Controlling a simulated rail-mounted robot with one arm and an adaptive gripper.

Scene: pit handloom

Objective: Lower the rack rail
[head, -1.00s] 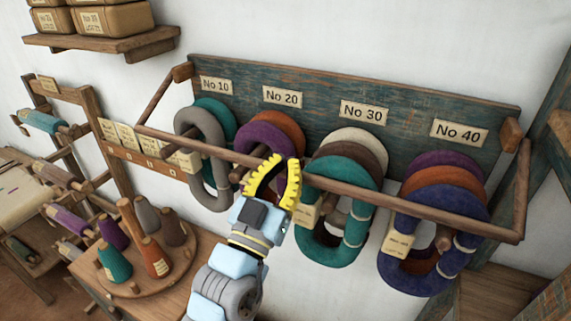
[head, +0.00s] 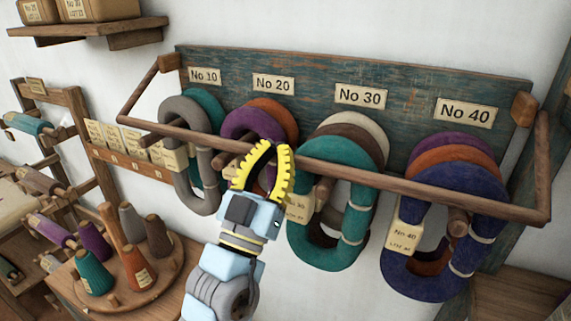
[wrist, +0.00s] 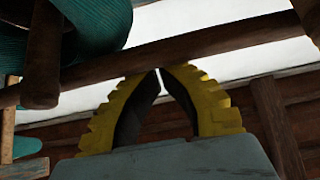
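The rack rail (head: 400,184) is a long brown wooden bar across the front of the yarn rack, held out by side arms; its left end is beside No 10 and its right end beyond No 40. My gripper (head: 271,147), with yellow ribbed fingers, is at the rail below No 20. In the wrist view, the fingertips (wrist: 160,70) curve together and nearly meet, with no object visible between them. The rail (wrist: 210,47) crosses behind the tips, and they overlap its lower edge. I cannot tell whether they touch it.
Grey, purple, teal and blue yarn hanks (head: 333,240) hang close behind and below the rail, on pegs from the labelled board (head: 320,82). A cone stand (head: 150,290) is at lower left. A bobbin rack (head: 75,115) stands left.

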